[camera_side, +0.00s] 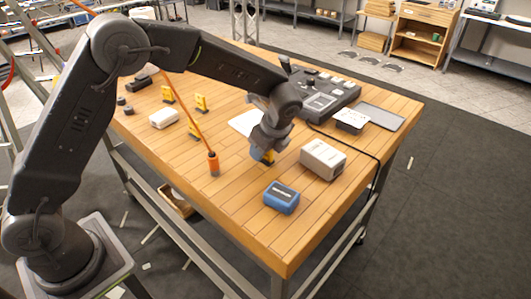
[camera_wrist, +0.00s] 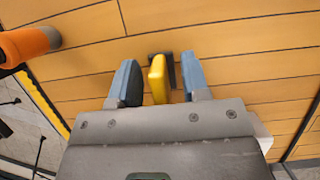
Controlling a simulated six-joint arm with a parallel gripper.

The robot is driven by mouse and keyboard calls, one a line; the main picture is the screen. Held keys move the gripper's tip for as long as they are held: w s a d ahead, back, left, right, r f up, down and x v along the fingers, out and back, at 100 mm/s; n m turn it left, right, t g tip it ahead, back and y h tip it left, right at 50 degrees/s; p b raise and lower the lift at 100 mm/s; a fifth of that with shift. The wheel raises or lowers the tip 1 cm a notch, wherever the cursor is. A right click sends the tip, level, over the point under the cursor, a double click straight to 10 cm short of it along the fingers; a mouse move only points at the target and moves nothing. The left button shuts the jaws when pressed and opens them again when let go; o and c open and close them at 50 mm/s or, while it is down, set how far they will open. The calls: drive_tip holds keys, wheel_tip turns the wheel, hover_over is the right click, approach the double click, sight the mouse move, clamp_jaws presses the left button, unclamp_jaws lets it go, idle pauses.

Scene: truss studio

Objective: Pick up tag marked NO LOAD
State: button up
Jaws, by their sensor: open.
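My gripper (camera_side: 262,153) is low over the wooden table, toward its right part. In the wrist view my gripper (camera_wrist: 159,62) is open, with a blue-grey finger on each side of a yellow tag (camera_wrist: 158,80). Narrow gaps show between the tag and both fingers. The tag stands upright by a dark piece; only a little of this tag (camera_side: 269,157) shows beside the fingers in the side view. Other yellow tags stand farther left: one at the back (camera_side: 168,94), one to its right (camera_side: 202,103), and one nearer (camera_side: 194,132). No lettering is readable, so I cannot tell which says NO LOAD.
An orange cylinder with a thin rod (camera_side: 213,164) stands left of my gripper and shows in the wrist view (camera_wrist: 28,44). A white box (camera_side: 323,159) and a blue box (camera_side: 281,197) stand to the right. A dark console (camera_side: 322,96) is behind. The table's front is clear.

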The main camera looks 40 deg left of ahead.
clamp_jaws()
drive_tip(key=shift+r, duration=0.1)
idle(0.3)
